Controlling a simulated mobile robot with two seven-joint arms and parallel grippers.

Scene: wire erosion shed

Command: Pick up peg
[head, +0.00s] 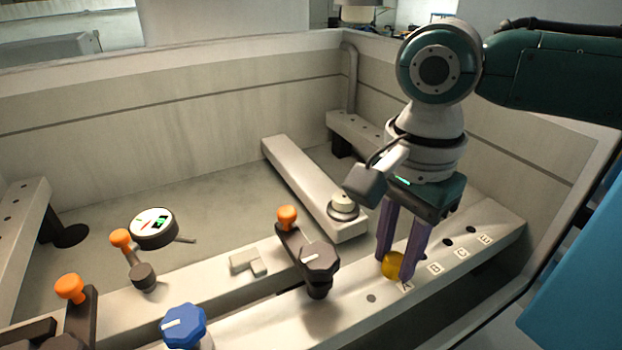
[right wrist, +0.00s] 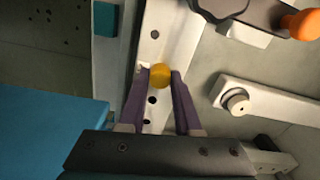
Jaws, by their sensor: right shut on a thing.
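The peg (head: 392,265) shows as a yellow round head at the hole labelled A on the pale front rail (head: 365,312). My right gripper (head: 395,268) points down over the rail with its purple fingers on either side of the peg, shut on it. The right wrist view also shows the yellow peg (right wrist: 160,75) between the fingertips (right wrist: 160,76). The peg's lower part is hidden, so I cannot tell whether it sits in the hole. My left gripper is not in view.
Holes labelled B, C and E run along the rail to the right. A dark clamp knob (head: 320,257) stands left of the peg, with a blue knob (head: 184,326) further left. A dial gauge (head: 153,228) and orange-handled clamps (head: 70,288) stand at the left. Tank walls surround the rails.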

